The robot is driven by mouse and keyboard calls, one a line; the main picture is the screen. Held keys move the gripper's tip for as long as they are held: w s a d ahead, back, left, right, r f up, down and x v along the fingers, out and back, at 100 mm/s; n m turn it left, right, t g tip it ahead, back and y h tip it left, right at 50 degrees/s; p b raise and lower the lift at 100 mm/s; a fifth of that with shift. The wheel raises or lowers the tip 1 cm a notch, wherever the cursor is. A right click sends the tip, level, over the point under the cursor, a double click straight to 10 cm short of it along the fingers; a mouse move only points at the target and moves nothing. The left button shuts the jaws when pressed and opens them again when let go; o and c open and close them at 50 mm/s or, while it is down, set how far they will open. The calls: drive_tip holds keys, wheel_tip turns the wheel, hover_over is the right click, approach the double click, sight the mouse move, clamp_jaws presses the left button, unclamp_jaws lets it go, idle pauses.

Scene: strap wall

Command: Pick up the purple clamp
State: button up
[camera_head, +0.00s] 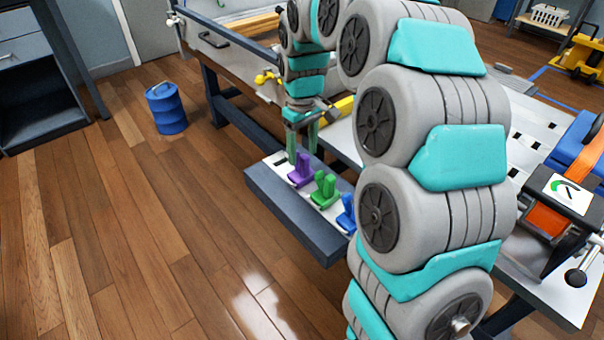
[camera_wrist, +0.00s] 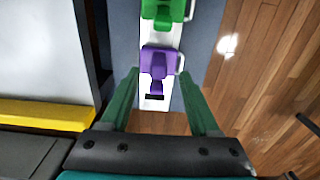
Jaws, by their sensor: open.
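The purple clamp (camera_head: 301,170) stands on a white strip on a low grey ledge, at the left end of a row of clamps. In the wrist view the purple clamp (camera_wrist: 158,64) is at upper middle, ahead of and between the two green fingers. My gripper (camera_head: 302,155) is open just above the purple clamp in the head view. In the wrist view my gripper (camera_wrist: 161,85) has its fingers wide apart with nothing between the tips but the clamp's area beyond. I cannot tell the exact height gap.
A green clamp (camera_head: 325,190) stands right beside the purple one, with a blue clamp (camera_head: 347,214) after it. The ledge (camera_head: 290,212) juts from the workbench (camera_head: 520,140). A yellow bar (camera_wrist: 45,114) lies left in the wrist view. A blue barrel (camera_head: 166,108) stands on the open wooden floor.

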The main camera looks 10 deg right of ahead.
sight(302, 164)
drive_tip(key=shift+w+f, duration=0.15)
drive_tip(key=shift+f, duration=1.2)
drive_tip(key=shift+w+f, duration=0.1)
drive_tip(key=shift+f, duration=1.25)
clamp_jaws()
